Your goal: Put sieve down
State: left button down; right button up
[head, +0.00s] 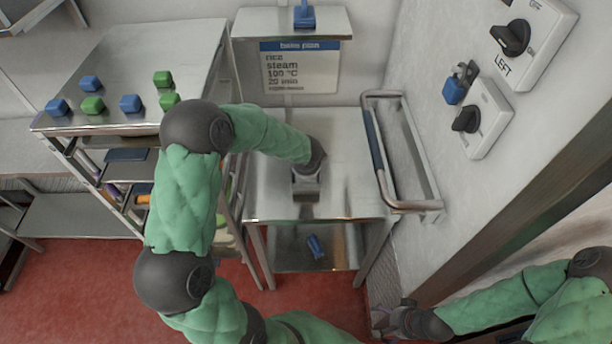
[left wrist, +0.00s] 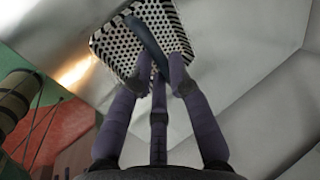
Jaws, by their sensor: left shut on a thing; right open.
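The sieve (left wrist: 112,47) is a perforated metal plate or basket with a dark bar-like handle (left wrist: 150,45) in the left wrist view. My left gripper (left wrist: 158,75) is shut on the sieve by this handle. In the head view my left arm reaches over the small steel table (head: 268,195), and my left gripper (head: 306,188) is low over its top. The sieve cannot be made out there. Whether it touches the steel surface is unclear. My right gripper (head: 382,318) is open and empty at the lower right, away from the table.
A steel trolley (head: 150,50) with blue and green blocks stands at left. A metal rail rack (head: 378,150) is on the wall right of the table. A sign (head: 300,70) hangs behind, below a shelf (head: 265,22). A blue item (head: 315,246) lies on the lower shelf.

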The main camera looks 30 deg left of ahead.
pick_arm(q)
notch_tip(320, 180, down, 2)
jog(key=shift+f, duration=0.1)
jog(key=shift+f+b, duration=0.1)
jog(key=shift+b, duration=0.25)
jog(key=c, duration=1.2)
grip_release()
